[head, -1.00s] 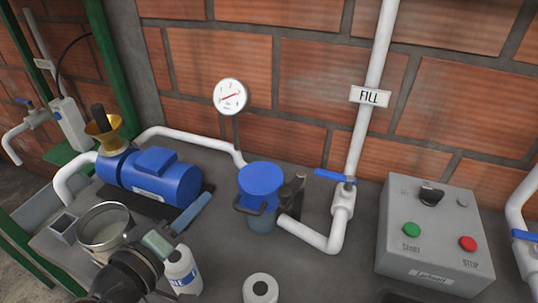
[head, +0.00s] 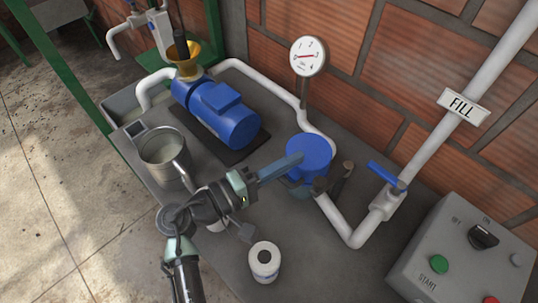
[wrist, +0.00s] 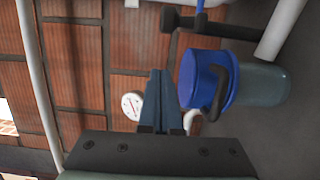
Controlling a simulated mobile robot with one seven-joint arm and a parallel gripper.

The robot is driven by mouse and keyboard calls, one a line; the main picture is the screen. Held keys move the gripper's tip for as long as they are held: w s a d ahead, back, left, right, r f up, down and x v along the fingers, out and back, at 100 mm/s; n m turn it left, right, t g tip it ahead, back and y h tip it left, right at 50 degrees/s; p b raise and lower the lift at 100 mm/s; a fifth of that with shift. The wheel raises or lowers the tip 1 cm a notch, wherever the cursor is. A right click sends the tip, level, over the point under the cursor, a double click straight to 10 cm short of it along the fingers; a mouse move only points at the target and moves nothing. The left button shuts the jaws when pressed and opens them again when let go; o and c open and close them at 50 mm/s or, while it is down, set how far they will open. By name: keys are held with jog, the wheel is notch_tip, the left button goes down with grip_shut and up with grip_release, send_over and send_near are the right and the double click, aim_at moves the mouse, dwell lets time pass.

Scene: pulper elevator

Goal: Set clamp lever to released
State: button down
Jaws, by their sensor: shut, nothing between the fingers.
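The blue-lidded strainer pot (head: 312,149) stands on the grey bench, and its blue lid (wrist: 203,80) is in place over a greenish body in the wrist view. A dark upright lever with a brown knob (head: 343,177) stands just right of the pot; I take it as the clamp lever. The wrist view shows its dark bar and knob (wrist: 200,23). A dark loop handle (wrist: 227,82) sits on the lid's side. My gripper (head: 298,158) is shut and empty. Its fingertips (wrist: 160,74) are near the lid; whether they touch is unclear.
A white pipe with a blue-handled valve (head: 386,175) and a grey control box (head: 450,250) lie to the right. A white bottle (head: 264,262), a metal jug (head: 165,158) and a blue motor (head: 228,112) surround the arm. A gauge (head: 308,56) rises behind.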

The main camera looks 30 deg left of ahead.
aim_at(314, 186)
jog(key=d+p, duration=0.1)
jog(key=d, duration=0.1)
jog(key=shift+d, duration=0.3)
jog(key=shift+s+d+p, duration=0.35)
jog(key=shift+s+d, duration=0.15)
jog(key=shift+s, duration=0.15)
jog(key=shift+s+d, duration=0.75)
jog(key=shift+d, duration=0.3)
jog(key=shift+a, duration=0.1)
